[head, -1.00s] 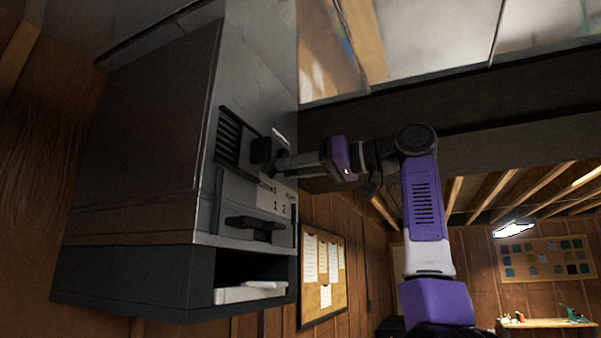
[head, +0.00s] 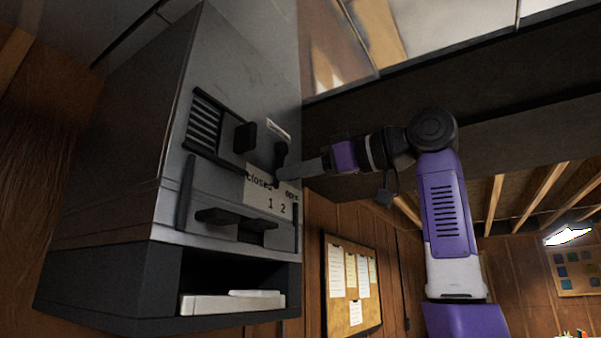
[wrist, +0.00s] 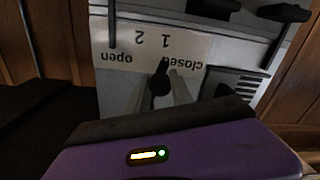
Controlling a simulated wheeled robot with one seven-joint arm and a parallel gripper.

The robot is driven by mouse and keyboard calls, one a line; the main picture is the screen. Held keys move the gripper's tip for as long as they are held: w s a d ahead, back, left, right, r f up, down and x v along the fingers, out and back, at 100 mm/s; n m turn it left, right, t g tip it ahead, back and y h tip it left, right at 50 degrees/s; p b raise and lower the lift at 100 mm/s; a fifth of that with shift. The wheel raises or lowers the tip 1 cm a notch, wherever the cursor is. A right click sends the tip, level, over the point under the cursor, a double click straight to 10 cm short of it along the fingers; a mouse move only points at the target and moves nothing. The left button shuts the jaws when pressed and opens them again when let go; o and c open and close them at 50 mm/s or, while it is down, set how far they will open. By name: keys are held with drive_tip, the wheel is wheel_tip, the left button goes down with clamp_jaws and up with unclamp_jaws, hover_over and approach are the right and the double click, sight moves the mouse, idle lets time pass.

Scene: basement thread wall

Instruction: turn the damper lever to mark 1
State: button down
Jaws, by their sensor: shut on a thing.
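The damper lever (head: 281,158) is a small black lever on the grey cabinet front, above a pale label (head: 270,192) reading "closed", "open", "1" and "2". In the wrist view the lever (wrist: 161,78) appears with the label (wrist: 145,45) upside down, and its narrow end points close to the 1. My gripper (head: 287,171) reaches in from the right and is shut on the lever. In the wrist view the gripper's pale fingers (wrist: 161,93) lie on either side of the lever. The fingers hide part of the lever in the head view.
A black block-like knob (head: 245,138) and a slotted vent (head: 205,128) are left of the lever. A dark handle (head: 236,219) juts out below the label, above an open recess. A large dark beam (head: 520,110) runs behind my arm. A notice board (head: 352,285) hangs farther back.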

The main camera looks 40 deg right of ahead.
drive_tip(key=shift+f, duration=0.1)
drive_tip(key=c, duration=1.3)
unclamp_jaws()
drive_tip(key=shift+o, duration=0.8)
drive_tip(key=shift+w+a, duration=0.1)
drive_tip(key=d+b+v, duration=0.1)
drive_tip(key=b+v, duration=0.1)
drive_tip(key=v, duration=0.5)
